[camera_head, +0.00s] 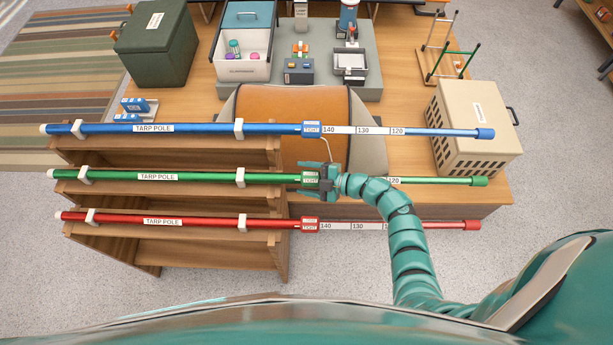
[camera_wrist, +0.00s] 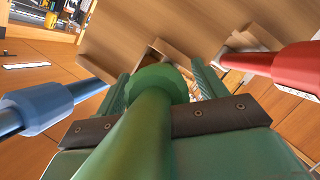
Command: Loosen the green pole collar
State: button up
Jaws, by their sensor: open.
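The green tarp pole (camera_head: 150,176) lies level on a wooden rack, between a blue and a red pole. Its green collar (camera_head: 309,178) has a small label and sits where the thick tube meets the thin scaled tube. My gripper (camera_head: 310,180) is at this collar, with one finger on each side of the pole. In the wrist view the collar (camera_wrist: 158,84) stands between the two fingers (camera_wrist: 163,92), which are open. I cannot tell if either finger touches it. My gripper and arm hide part of the scale to the right of the collar.
The blue collar (camera_head: 312,129) and red collar (camera_head: 310,224) are close on either side, both labelled TIGHT. An orange-brown curved block (camera_head: 310,105) lies behind. A beige crate (camera_head: 475,125) stands at the right. The wooden rack (camera_head: 190,245) is below the poles.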

jog(key=c, duration=1)
jog(key=shift+o, duration=0.2)
jog(key=shift+f+b, duration=0.2)
jog(key=shift+b, duration=0.35)
jog(key=b, duration=0.1)
jog(key=n+b, duration=0.1)
jog(key=b, duration=0.1)
jog(key=shift+f+n+t, duration=0.25)
jog(key=shift+n+t, duration=0.05)
jog(key=n+y+b, duration=0.1)
jog(key=b, duration=0.4)
jog(key=shift+n+t, duration=0.4)
jog(key=n+t+y+b, duration=0.1)
jog(key=n+b, duration=0.1)
jog(key=b, duration=0.5)
jog(key=shift+r+n+b, duration=0.1)
jog(key=shift+n+b, duration=0.2)
jog(key=shift+b, duration=0.1)
jog(key=n+b, duration=0.1)
jog(key=b, duration=0.1)
jog(key=shift+r+b, duration=0.3)
jog(key=shift+b, duration=0.1)
jog(key=shift+r+n+y, duration=0.15)
jog(key=shift+n+y, duration=0.15)
